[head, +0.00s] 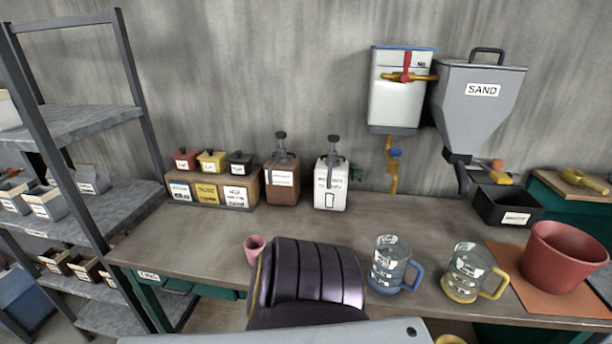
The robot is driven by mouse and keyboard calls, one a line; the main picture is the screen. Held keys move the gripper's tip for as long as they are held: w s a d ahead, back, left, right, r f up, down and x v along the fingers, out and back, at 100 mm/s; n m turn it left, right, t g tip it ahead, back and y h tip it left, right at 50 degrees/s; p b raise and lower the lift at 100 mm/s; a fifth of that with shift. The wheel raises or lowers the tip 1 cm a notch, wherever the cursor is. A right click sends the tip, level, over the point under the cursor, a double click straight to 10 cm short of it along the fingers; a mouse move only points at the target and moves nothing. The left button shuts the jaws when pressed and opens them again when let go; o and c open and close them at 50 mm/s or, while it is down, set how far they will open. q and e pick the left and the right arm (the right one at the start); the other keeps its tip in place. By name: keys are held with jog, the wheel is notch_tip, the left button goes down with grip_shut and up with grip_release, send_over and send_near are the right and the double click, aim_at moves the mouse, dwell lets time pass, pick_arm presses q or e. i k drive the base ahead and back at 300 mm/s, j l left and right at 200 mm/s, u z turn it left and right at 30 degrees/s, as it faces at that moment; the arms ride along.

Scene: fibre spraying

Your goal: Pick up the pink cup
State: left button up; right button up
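The pink cup (254,248) stands on the brown workbench (200,236), near its front edge and left of the middle. It is small and looks upright, with its open rim facing up. A dark, rounded, ribbed part of my own body rises just right of the cup and hides a stretch of the bench beside it. Neither gripper shows in the head view, so no contact with the cup can be seen.
Two clear jugs, one blue-handled (390,266) and one yellow-handled (466,274), and a red pot (562,256) stand to the right. Brown (282,184) and white (331,187) pump containers stand behind. A shelf rack (80,125) is at left. The bench behind the cup is clear.

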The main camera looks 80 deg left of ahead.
aim_at(254, 245)
jog(key=k+u, duration=0.15)
jog(key=u, duration=3.35)
